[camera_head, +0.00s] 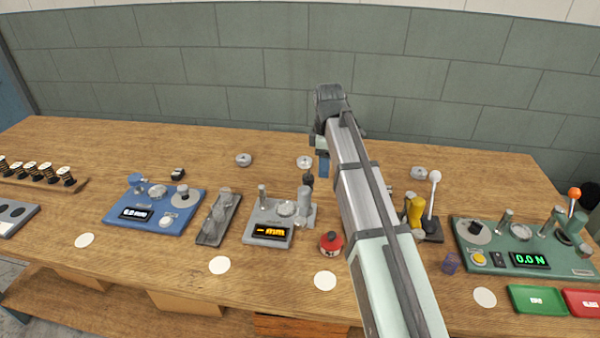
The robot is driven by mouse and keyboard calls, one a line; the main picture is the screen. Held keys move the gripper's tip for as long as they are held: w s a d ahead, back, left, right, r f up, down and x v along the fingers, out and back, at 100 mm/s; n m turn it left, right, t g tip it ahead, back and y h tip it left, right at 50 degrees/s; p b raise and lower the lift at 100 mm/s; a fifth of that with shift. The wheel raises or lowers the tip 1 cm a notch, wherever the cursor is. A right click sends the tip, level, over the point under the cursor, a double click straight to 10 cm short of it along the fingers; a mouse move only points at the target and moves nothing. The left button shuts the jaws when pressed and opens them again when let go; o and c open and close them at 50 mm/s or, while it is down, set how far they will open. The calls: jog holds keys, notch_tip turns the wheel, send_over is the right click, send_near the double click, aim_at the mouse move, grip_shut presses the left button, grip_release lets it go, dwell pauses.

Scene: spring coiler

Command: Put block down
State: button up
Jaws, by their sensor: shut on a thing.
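My gripper (321,149) is over the back middle of the wooden bench, at the far end of my arm. It is shut on a small blue block (323,164), which hangs below it, partly covered by my arm. The block seems to be above the bench top, but its exact height is hard to tell. A dark upright part (309,183) shows just below and left of the block.
The grey device (271,233) with an orange display stands in front, with a red pot (331,241) nearby. A blue device (150,213) is left; a green device (526,260) is right. Metal discs (243,160) lie at the back. The bench (215,150) is clear at back left.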

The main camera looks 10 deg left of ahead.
jog(key=shift+w+a+r, duration=0.1)
jog(key=shift+a+r, duration=0.05)
jog(key=shift+r, duration=0.15)
jog(key=w+a, duration=0.2)
jog(key=a, duration=0.6)
jog(key=w+a, duration=0.2)
jog(key=a, duration=0.7)
send_near(205, 180)
jog(key=shift+d+f, duration=0.1)
jog(key=shift+f, duration=2.85)
jog(key=shift+f, duration=0.1)
jog(key=o, duration=1.2)
jog(key=shift+o, duration=0.2)
notch_tip(205, 180, up, 12)
